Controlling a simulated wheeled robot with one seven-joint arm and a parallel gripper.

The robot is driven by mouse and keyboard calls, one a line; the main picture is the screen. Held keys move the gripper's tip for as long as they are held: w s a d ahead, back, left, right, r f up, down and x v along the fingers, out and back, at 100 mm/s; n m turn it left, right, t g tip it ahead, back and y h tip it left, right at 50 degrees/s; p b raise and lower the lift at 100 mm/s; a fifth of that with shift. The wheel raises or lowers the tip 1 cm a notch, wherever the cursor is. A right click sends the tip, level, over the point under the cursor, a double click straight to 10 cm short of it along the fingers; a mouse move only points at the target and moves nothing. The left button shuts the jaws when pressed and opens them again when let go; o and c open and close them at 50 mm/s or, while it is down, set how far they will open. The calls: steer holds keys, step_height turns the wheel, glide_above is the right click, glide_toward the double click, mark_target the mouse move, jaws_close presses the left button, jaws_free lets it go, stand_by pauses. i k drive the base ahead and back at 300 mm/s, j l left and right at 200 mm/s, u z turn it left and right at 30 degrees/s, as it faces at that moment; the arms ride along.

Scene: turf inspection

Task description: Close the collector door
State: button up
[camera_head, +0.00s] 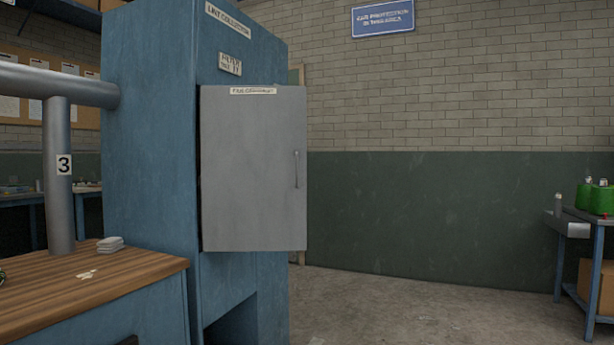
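The lint collector (150,140) is a tall blue cabinet left of the middle, with a label near its top. Its grey door (245,170) stands ajar, swung out from the cabinet front, with its free edge reaching past the cabinet's right side. A vertical bar handle (296,169) is on the right part of the door's face. A dark gap shows along the door's left edge; the cabinet's inside is hidden behind the door. My gripper is not in view.
A wood-topped bench (90,285) stands at the front left, with a grey pipe (58,180) marked 3 rising by it. The floor (420,305) between is clear.

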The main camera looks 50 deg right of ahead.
mark_target(253, 137)
steer(key=z, duration=1.1)
